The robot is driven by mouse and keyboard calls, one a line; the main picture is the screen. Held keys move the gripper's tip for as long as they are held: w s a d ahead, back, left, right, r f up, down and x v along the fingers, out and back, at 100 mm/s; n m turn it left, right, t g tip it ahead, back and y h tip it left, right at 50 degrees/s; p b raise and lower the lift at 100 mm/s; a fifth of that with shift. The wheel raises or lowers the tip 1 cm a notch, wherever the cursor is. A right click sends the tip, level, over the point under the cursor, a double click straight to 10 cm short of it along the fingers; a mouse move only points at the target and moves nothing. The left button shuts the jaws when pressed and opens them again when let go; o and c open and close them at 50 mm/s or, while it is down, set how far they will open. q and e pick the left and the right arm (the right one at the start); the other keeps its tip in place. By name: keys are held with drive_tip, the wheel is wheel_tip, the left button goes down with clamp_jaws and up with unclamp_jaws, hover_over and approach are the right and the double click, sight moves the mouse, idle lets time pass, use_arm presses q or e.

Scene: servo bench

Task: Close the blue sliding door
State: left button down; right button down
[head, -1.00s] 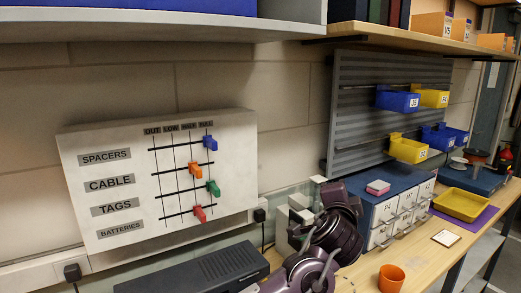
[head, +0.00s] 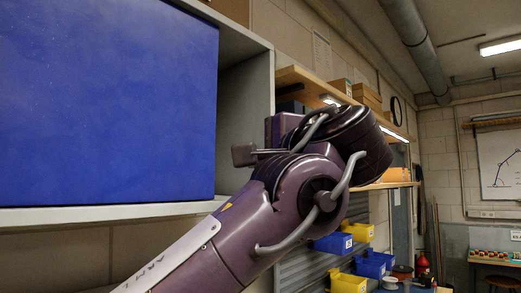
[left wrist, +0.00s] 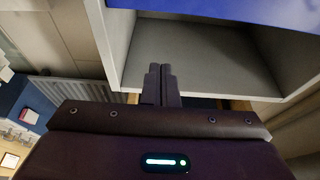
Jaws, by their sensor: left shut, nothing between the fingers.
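The blue sliding door (head: 105,105) is a large flat panel covering the left part of a pale grey cabinet (head: 262,75) in the head view. Right of its edge, the cabinet stands open and shows a grey interior. The door also shows at the top of the left wrist view (left wrist: 240,9). My left gripper (head: 243,155) is raised at the cabinet's right side, pointing left towards the opening. In the left wrist view its fingers (left wrist: 160,72) are together and empty, before the open compartment. I cannot tell whether they touch the cabinet. My right gripper is out of view.
Right of the cabinet, behind my arm, is a wooden shelf (head: 300,82) with boxes. Below it, blue bins (head: 333,243) and yellow bins (head: 348,282) hang on a grey louvred panel. The cabinet's lower ledge (head: 110,213) runs beneath the door.

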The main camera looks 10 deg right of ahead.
use_arm(q)
drive_tip(key=w+a+p, duration=0.3)
drive_tip(key=a+p, duration=0.1)
drive_tip(key=a, duration=0.1)
drive_tip(key=shift+w, duration=0.2)
drive_tip(key=shift+a, duration=0.1)
idle(0.4)
